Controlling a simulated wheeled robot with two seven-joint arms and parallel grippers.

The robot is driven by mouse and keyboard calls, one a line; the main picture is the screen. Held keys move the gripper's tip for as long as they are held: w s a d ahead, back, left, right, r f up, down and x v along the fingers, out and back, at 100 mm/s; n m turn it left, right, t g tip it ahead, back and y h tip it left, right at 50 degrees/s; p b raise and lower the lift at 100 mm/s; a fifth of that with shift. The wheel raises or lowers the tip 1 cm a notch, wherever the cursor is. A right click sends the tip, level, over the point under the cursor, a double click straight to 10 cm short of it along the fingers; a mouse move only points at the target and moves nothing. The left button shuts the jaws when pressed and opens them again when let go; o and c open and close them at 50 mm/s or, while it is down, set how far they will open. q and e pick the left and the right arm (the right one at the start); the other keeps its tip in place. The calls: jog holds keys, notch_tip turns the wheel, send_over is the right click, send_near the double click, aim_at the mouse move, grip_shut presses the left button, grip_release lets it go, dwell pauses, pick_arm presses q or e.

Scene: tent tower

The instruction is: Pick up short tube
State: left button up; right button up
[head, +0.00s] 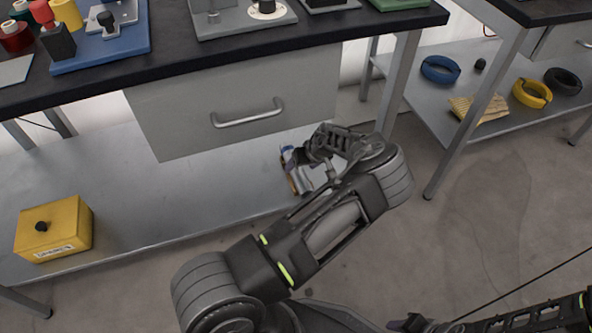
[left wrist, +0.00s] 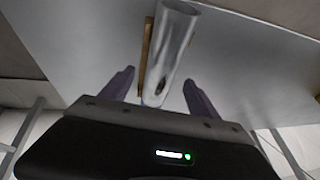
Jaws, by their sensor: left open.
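A short silver-grey metal tube (left wrist: 176,45) lies on the lower shelf of the bench in the left wrist view, its open end away from me. A thin brown strip (left wrist: 147,50) lies along its left side. My left gripper (left wrist: 160,86) is open, with one purple finger on each side of the tube's near end; I cannot tell whether they touch it. In the head view the left gripper (head: 314,158) reaches low under the bench drawer and partly hides small white, blue and brown items (head: 292,170). A dark purple-grey part of my right arm shows at the bottom edge; its jaws are unclear.
A yellow box (head: 54,230) with a black knob stands at the left of the lower shelf (head: 150,200). The drawer (head: 235,100) and bench leg (head: 398,85) are close to my left arm. Rings (head: 440,69) lie on the right bench's shelf. The shelf's middle is clear.

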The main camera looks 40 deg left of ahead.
aim_at(298, 169)
pick_arm(q)
jog(key=x, duration=0.3)
jog(key=shift+a+f+b, duration=0.1)
jog(key=shift+f+b, duration=0.15)
jog(key=shift+b, duration=0.15)
jog(key=shift+c, duration=0.4)
grip_shut()
dwell(0.3)
